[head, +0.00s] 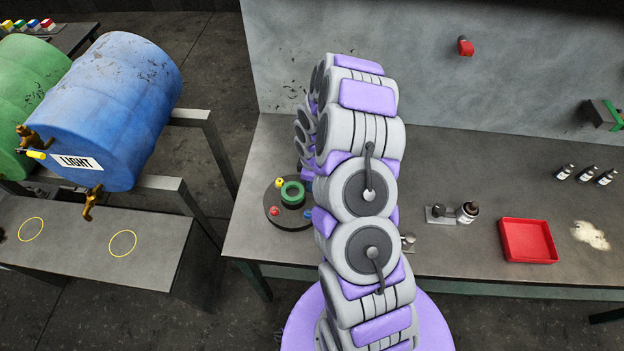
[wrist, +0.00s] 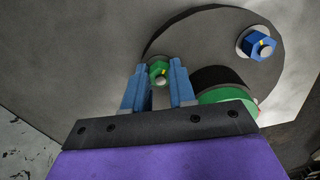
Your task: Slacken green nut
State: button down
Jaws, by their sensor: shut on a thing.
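The green nut (wrist: 158,68) sits on a round dark plate (wrist: 215,30) in the wrist view, with a pale bolt end and a small yellow mark on it. My gripper (wrist: 159,78) has its two blue fingers on either side of the nut, shut on it. In the head view the round plate (head: 288,224) lies on the bench, left of my arm. My gripper and the green nut are hidden there behind my arm.
A blue nut (wrist: 258,43) and a green ring (wrist: 226,96) are close to my gripper. Yellow (head: 280,182) and red (head: 275,213) nuts sit on the plate. A red tray (head: 528,258) lies right on the bench.

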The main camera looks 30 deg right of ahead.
jog(key=n+p, duration=0.1)
jog(key=n, duration=0.5)
jog(key=shift+w+n, duration=0.15)
jog(key=shift+n, duration=0.15)
jog(key=n, duration=0.5)
jog(key=shift+w, duration=0.1)
jog(key=shift+d+n, duration=0.1)
jog(key=shift+n, duration=0.2)
jog(key=c, duration=0.9)
grip_release()
jog(key=shift+w, duration=0.1)
jog(key=shift+d, duration=0.1)
notch_tip(320, 180, up, 17)
jog(key=shift+r+p, duration=0.1)
jog(key=shift+p, duration=0.3)
